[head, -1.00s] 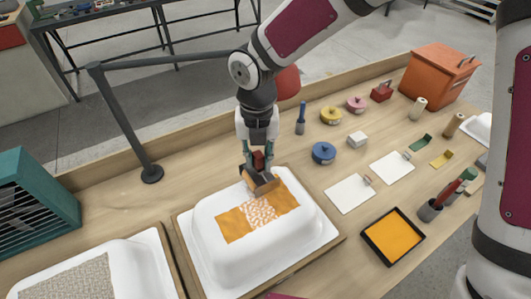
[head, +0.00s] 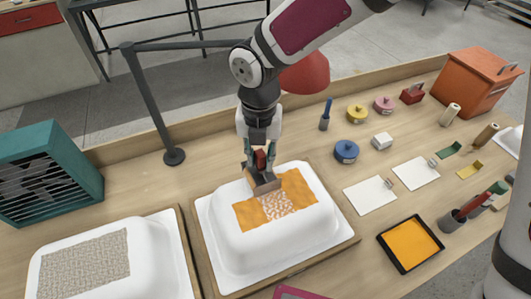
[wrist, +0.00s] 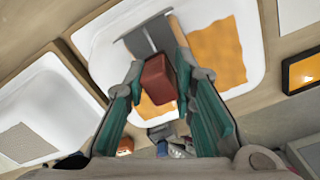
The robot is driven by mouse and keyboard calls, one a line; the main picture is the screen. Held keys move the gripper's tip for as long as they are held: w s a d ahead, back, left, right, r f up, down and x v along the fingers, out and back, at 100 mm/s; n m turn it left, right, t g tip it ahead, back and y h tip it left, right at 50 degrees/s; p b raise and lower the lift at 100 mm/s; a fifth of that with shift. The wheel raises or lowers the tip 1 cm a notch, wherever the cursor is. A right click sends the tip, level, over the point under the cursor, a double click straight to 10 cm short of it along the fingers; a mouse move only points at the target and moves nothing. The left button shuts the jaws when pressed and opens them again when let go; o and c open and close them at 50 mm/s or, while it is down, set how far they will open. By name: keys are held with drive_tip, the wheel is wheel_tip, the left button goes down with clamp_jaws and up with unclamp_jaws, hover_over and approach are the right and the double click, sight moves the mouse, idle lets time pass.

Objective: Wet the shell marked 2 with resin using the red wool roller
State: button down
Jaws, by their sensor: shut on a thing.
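My gripper (head: 259,160) is shut on the red handle of a roller (head: 264,184); in the wrist view the red block (wrist: 158,82) sits between the green fingers. The roller's broad grey-brown head is at the far edge of the mat on the white shell (head: 235,240); whether it touches is unclear. The mat's left part (head: 247,216) and right part are solid orange, with a mottled white-orange patch (head: 278,205) between them. A second white shell (head: 160,262) with a dry grey mat (head: 85,268) stands left. I see no number on either. A black tray (head: 384,246) holds orange resin (head: 410,243).
A lamp (head: 305,74) on a dark post (head: 150,100) reaches behind my arm. A teal slatted box (head: 50,172) stands left.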

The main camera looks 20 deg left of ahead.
drive_tip(key=shift+s+a+b, duration=0.3)
drive_tip(key=shift+s+a, duration=1.3)
drive_tip(key=shift+a, duration=0.3)
drive_tip(key=shift+s+a+b, duration=0.25)
drive_tip(key=shift+s+a, duration=1.3)
drive_tip(key=shift+a, duration=0.3)
drive_tip(key=shift+r, duration=0.1)
wheel_tip(320, 180, up, 6)
drive_tip(key=p, duration=0.2)
drive_tip(key=shift+p, duration=0.35)
drive_tip(key=shift+d, duration=0.1)
